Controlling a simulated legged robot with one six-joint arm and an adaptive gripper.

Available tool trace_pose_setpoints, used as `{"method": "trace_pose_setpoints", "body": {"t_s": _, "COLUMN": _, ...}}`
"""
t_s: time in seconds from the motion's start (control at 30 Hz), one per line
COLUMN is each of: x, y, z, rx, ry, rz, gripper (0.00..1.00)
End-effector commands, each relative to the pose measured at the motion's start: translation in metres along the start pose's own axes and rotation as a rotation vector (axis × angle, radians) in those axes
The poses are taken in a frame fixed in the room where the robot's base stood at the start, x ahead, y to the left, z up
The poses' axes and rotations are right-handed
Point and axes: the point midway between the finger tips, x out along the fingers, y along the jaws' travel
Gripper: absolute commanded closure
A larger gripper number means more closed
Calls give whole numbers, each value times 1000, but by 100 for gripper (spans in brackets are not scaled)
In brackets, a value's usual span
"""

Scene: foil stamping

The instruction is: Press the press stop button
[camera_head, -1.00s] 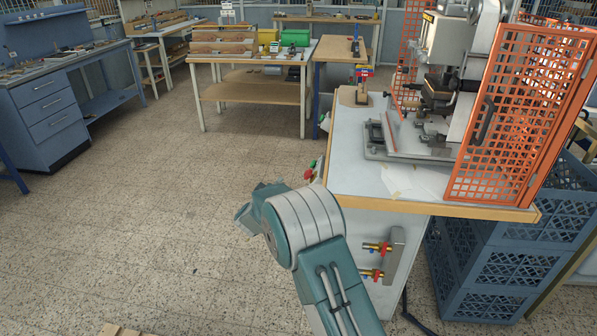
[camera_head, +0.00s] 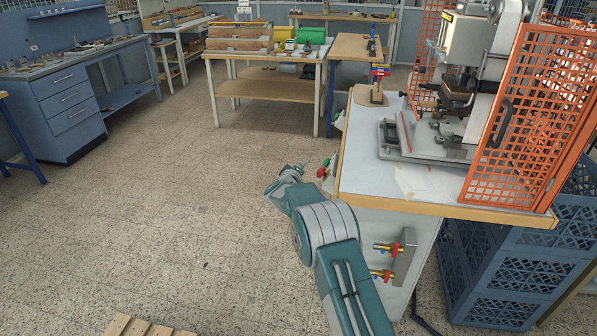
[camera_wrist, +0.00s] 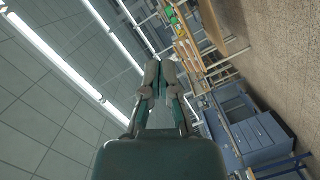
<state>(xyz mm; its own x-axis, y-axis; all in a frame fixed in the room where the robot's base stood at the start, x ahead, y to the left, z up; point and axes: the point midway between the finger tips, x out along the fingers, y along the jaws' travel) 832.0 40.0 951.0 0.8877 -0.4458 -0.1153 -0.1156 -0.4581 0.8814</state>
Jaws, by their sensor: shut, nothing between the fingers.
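The press (camera_head: 468,70) stands on a white-topped bench (camera_head: 365,175) at the right of the head view. On the bench's left side, small red (camera_head: 326,162) and green (camera_head: 321,173) buttons stick out. They are too small to read any labels. My gripper (camera_head: 300,168) is left of these buttons and apart from them, partly hidden behind my wrist. In the wrist view my gripper (camera_wrist: 161,65) has its fingers together with nothing between them. The buttons do not show in the wrist view.
An orange mesh guard (camera_head: 525,115) flanks the press. Red-handled valves (camera_head: 388,248) are on the bench's front. Blue crates (camera_head: 500,270) stand below right. A wooden worktable (camera_head: 265,93) and blue drawers (camera_head: 65,115) are farther back. The floor on the left is clear.

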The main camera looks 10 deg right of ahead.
Motion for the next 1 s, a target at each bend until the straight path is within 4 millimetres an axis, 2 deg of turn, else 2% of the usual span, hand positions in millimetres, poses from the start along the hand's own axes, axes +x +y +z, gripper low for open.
{"method": "trace_pose_setpoints", "body": {"t_s": 0.3, "x": 11, "y": 0, "z": 33, "rx": -1, "ry": -2, "rz": 0, "gripper": 100}}
{"method": "trace_pose_setpoints", "body": {"t_s": 0.77, "x": 12, "y": 0, "z": 40, "rx": 0, "ry": -1, "rz": 0, "gripper": 100}}
{"method": "trace_pose_setpoints", "body": {"t_s": 1.0, "x": 17, "y": 0, "z": 62, "rx": 0, "ry": -3, "rz": 0, "gripper": 100}}
